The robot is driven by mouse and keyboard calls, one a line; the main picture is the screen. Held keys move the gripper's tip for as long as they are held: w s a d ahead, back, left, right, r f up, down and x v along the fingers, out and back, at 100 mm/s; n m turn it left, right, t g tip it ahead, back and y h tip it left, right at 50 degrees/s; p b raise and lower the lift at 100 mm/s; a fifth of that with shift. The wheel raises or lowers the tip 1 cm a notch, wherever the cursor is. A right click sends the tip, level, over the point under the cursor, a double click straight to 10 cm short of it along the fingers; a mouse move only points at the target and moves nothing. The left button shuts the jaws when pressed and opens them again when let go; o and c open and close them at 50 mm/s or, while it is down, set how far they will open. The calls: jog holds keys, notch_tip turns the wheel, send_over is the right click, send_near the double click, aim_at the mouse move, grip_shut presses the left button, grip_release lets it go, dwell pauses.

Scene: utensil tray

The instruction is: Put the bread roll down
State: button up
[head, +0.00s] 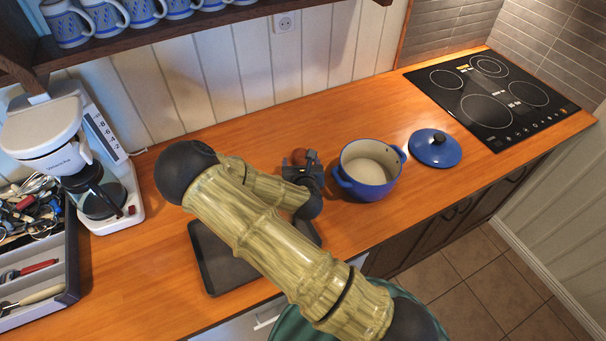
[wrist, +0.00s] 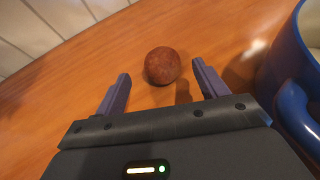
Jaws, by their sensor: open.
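The bread roll (wrist: 162,66) is a small round brown ball in the wrist view, on the wooden counter just beyond and between my fingertips. It also shows in the head view (head: 299,156), partly covered by my gripper. My gripper (wrist: 160,88) is open, with a finger on each side and a gap between the fingers and the roll. In the head view my gripper (head: 303,163) is low over the counter, just left of the blue pot.
The blue pot (head: 368,191) stands close right of my gripper, its lid (head: 435,147) beside it. A dark tray (head: 212,268) lies under my arm. A coffee maker (head: 61,150) and utensil tray (head: 70,250) are left; a cooktop (head: 490,108) is right. Counter behind the roll is clear.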

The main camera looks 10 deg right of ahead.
jog(key=b+v, duration=0.1)
jog(key=v, duration=0.5)
jog(key=shift+s+r, duration=0.1)
dwell(0.4)
